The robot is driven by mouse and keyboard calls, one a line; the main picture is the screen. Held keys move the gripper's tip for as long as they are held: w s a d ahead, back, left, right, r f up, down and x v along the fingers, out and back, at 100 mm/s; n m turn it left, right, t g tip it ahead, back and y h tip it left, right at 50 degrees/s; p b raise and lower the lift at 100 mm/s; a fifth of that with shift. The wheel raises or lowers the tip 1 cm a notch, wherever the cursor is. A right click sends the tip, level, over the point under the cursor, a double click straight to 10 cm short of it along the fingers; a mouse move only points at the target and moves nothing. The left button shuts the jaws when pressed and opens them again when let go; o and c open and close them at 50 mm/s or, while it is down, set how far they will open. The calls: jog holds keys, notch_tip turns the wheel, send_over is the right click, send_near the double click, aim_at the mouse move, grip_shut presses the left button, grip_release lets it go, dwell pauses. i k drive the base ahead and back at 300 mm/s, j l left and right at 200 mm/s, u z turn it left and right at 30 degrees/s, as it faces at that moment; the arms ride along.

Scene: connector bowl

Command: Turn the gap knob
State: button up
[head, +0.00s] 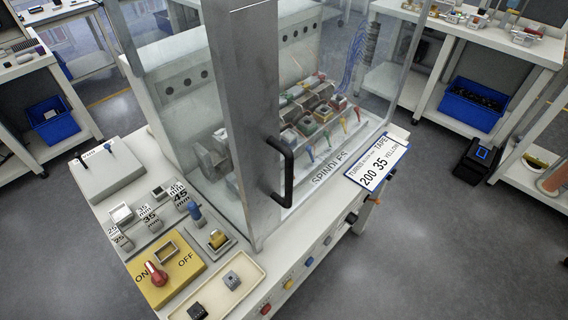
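I cannot tell which control is the gap knob, as no label that I can read names it. A red knob (156,273) sits on a yellow panel (190,262) marked ON and OFF at the lower left of the machine's bench. Small coloured knobs line the bench's front edge, among them a red one (265,308), a yellow one (288,284) and a blue one (309,261). A grey box (107,172) at the bench's left end has small dark parts and a label I cannot read clearly. My gripper is not in view.
A clear-walled cabinet with a grey post (245,120) and black handle (283,175) encloses the spindles. Blocks marked 25, 35 and 45 mm, a blue peg (195,213) and a beige tray (218,288) lie on the bench.

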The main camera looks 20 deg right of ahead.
aim_at(392, 175)
jog(key=i+l, duration=0.1)
jog(key=l, duration=0.3)
jog(key=l+z, duration=0.1)
jog(key=l, duration=0.35)
jog(key=i+l, duration=0.15)
jog(key=l, duration=0.25)
jog(key=i+l+z, duration=0.1)
jog(key=l, duration=0.3)
